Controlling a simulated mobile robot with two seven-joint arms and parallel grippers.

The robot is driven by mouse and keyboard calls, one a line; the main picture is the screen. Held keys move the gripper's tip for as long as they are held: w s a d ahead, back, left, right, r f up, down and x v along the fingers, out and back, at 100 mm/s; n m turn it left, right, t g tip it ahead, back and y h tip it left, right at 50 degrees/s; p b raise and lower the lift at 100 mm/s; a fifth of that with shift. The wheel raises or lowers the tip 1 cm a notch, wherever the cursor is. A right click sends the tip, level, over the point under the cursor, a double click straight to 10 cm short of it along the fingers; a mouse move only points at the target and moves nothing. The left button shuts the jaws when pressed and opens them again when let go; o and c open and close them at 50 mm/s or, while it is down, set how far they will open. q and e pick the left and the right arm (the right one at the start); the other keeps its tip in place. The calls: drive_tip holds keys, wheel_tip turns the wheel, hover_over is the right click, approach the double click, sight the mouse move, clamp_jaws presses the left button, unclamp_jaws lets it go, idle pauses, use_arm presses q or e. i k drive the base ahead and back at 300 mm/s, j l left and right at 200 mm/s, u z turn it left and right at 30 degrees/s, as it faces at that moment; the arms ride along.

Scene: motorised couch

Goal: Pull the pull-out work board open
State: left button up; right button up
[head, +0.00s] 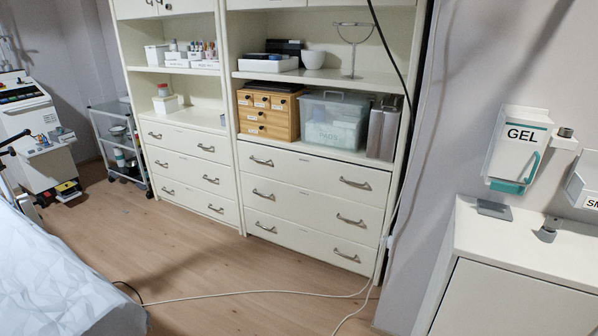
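Neither of my grippers is in view. Two cream cabinets stand side by side, a left cabinet (184,133) and a right cabinet (312,183). Each has a stack of drawers with metal bar handles below open shelves, and all these drawers look shut. No board sticks out from either cabinet. A thin ledge (310,153) runs between the open shelf and the top drawer of the right cabinet, and a similar ledge (180,119) shows on the left one. I cannot tell whether either ledge is the pull-out work board.
A white cable (250,293) lies across the wooden floor (190,262); the floor before the cabinets is otherwise clear. A white-covered couch (50,280) is at lower left, a trolley (118,140) at left, a white counter (530,240) at right.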

sight(368, 186)
drive_tip(key=z, duration=5.15)
drive_tip(key=k+z, duration=0.4)
drive_tip(key=k, duration=0.3)
drive_tip(key=k+z, duration=0.15)
drive_tip(key=k, duration=1.6)
drive_tip(key=k+j+u, duration=0.15)
drive_tip(key=k+u, duration=0.2)
drive_tip(key=k, duration=0.45)
